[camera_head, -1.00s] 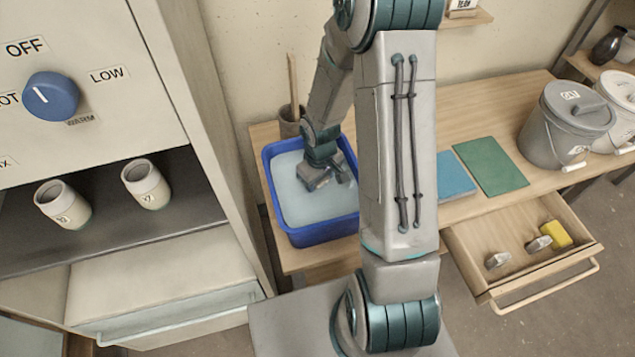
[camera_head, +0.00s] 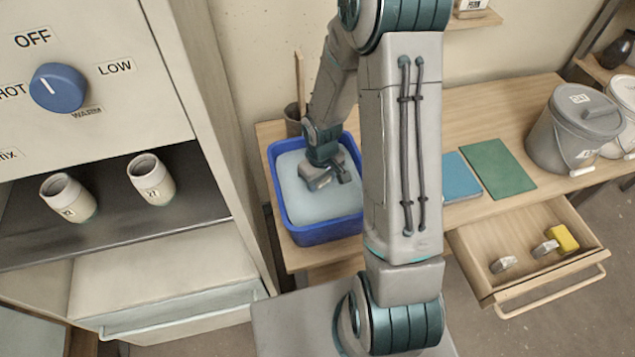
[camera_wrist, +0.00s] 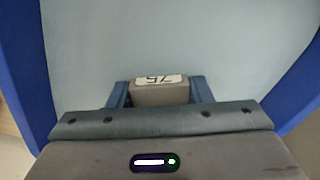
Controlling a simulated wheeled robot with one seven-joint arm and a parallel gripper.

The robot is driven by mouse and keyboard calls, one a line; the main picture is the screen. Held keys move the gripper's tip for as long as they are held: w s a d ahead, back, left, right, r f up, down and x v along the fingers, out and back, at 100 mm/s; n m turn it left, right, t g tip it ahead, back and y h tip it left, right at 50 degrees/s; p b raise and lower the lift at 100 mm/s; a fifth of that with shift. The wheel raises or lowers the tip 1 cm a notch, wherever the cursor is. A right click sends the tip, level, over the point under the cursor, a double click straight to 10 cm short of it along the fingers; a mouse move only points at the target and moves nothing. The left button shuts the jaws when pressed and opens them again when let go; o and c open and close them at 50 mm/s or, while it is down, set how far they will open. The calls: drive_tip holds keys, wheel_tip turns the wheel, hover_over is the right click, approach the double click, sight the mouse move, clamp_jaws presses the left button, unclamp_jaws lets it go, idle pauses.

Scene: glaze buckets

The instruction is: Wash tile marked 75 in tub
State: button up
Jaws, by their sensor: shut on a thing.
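The blue tub (camera_head: 322,233) stands on the left end of the wooden bench and holds pale grey-blue water (camera_head: 316,203). My gripper (camera_head: 332,177) is over the tub, low at the water. In the wrist view my gripper (camera_wrist: 159,92) is shut on a grey-brown tile (camera_wrist: 160,96) with a white label that reads 75 upside down. The tile's lower part is hidden, and I cannot tell how deep it sits in the water. In the head view the tile is hidden by my gripper.
An open drawer (camera_head: 505,287) below the bench holds two small grey pieces and a yellow block (camera_head: 564,238). Blue and green boards (camera_head: 497,168) lie right of my arm. A lidded bucket (camera_head: 570,130) stands at the right. Two cups stand in the cabinet at left.

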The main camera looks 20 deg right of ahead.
drive_tip(key=shift+d, duration=0.5)
drive_tip(key=shift+r+p, duration=2.95)
drive_tip(key=shift+r, duration=0.85)
wheel_tip(320, 180, up, 6)
drive_tip(key=p, duration=0.5)
drive_tip(key=shift+r, duration=0.15)
